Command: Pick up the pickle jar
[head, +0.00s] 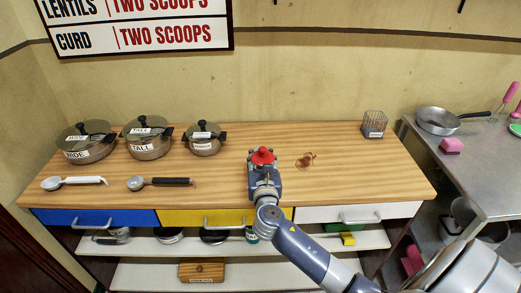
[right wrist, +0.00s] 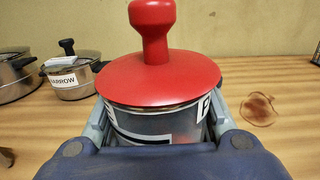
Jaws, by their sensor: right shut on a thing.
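A jar with a red lid and a knob shows in the head view (head: 263,155) and large in the right wrist view (right wrist: 160,80). Its clear body carries a white label with dark letters, mostly hidden; a "P" shows at the right edge. My right gripper (head: 264,172) is around the jar's body just below the lid, with a finger on each side (right wrist: 160,130), and is shut on it. The jar is upright over the wooden counter. Its base is hidden, so I cannot tell whether it touches the counter. My left gripper is not in view.
Lidded pots (head: 147,138) stand at the left of the wooden counter (head: 350,180), with two scoops (head: 160,183) in front. A reddish-brown ring stain (head: 306,160) lies right of the jar. A wire basket (head: 374,124) stands at the back right. The counter's middle right is otherwise clear.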

